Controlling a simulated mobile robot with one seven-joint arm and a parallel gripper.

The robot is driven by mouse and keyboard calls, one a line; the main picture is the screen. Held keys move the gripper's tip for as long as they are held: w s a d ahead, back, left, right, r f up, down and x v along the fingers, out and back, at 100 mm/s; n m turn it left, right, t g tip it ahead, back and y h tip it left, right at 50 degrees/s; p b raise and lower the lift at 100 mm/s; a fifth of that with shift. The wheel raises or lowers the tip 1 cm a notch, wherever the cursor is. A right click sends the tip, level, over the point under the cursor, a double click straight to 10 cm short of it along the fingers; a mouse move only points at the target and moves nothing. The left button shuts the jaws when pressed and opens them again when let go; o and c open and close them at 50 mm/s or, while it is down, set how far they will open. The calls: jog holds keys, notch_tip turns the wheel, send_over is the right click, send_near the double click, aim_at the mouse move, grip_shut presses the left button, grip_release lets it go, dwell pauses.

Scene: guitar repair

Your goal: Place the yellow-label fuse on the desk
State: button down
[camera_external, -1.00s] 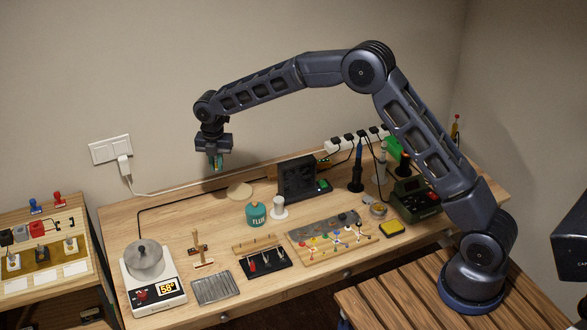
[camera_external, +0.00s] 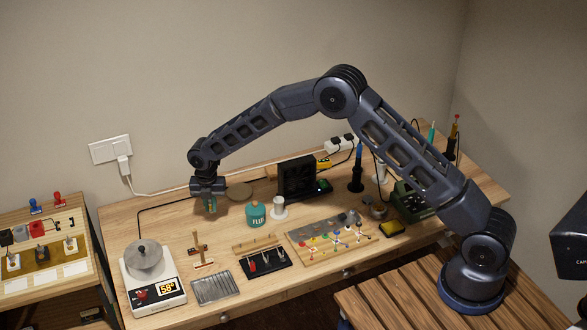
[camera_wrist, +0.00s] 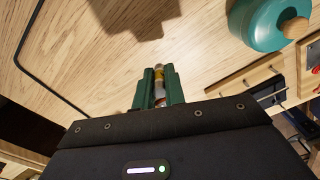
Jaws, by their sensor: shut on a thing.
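My gripper (camera_external: 209,206) is low over the back left part of the desk (camera_external: 165,222), left of the teal flux jar. In the wrist view, the green fingers of my gripper (camera_wrist: 160,86) are shut on a small cylindrical fuse (camera_wrist: 159,75) with a yellow band. One end of the fuse sticks out past the fingertips. A shadow falls on the wood beyond it. I cannot tell whether the fuse touches the desk. In the outside view the fuse is too small to make out.
The teal flux jar (camera_external: 256,215) stands close to the right of my gripper. A black cable (camera_external: 139,222) runs along the back left. The wood between hotplate and gripper is mostly clear.

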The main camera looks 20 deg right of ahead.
aim_at(211, 212)
jog(key=shift+f, duration=2.95)
jog(key=c, duration=1.5)
grip_release()
jog(key=shift+f, duration=0.15)
jog(key=shift+o, duration=0.2)
